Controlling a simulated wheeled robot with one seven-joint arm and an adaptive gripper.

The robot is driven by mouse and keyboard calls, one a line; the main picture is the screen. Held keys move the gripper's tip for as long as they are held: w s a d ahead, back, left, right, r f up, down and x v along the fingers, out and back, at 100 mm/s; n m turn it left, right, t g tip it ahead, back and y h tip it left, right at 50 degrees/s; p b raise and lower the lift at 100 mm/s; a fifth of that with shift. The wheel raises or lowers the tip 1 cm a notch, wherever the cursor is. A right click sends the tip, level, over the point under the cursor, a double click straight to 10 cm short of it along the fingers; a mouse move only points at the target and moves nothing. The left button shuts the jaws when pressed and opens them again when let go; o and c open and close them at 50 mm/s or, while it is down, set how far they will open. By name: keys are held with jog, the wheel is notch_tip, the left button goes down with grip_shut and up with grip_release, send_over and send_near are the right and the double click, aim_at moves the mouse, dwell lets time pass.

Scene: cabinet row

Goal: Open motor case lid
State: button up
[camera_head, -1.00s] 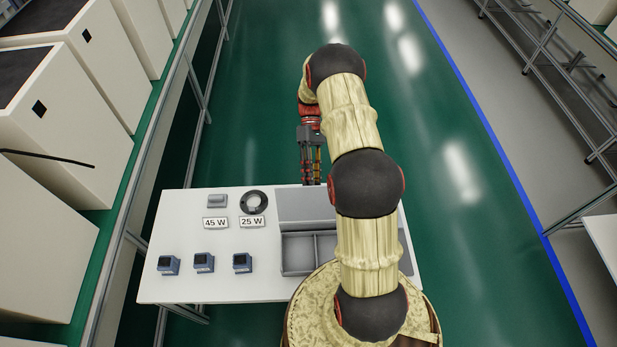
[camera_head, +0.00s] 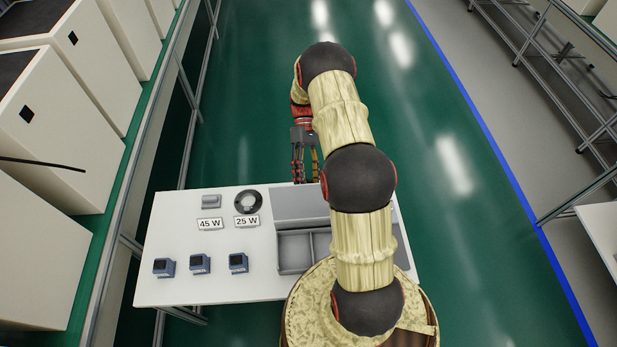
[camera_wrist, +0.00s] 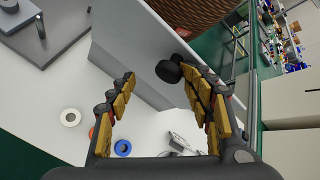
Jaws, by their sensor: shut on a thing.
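The motor case (camera_head: 293,252) is an open grey box with compartments on the white table in the head view. Its lid (camera_head: 298,206) is a plain grey panel raised along the far side of the box. In the wrist view the lid (camera_wrist: 155,40) is a broad pale panel with a round black knob (camera_wrist: 169,71) on it. My gripper (camera_head: 305,178) is beyond the table's far edge in the head view. In the wrist view my gripper (camera_wrist: 158,76) is on the lid, its fingers well apart and the knob beside the right finger. The exact contact is hidden.
The white table (camera_head: 215,285) also holds a small grey part (camera_head: 211,201), a dark ring (camera_head: 248,201), 45 W and 25 W labels and several blue-and-black motors (camera_head: 200,264). White cabinets (camera_head: 60,130) stand left. Green floor is clear beyond the table.

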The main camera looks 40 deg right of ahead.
jog(key=shift+s+f, duration=0.1)
jog(key=shift+f, duration=0.2)
jog(key=v, duration=1.2)
jog(key=shift+w+r, duration=0.2)
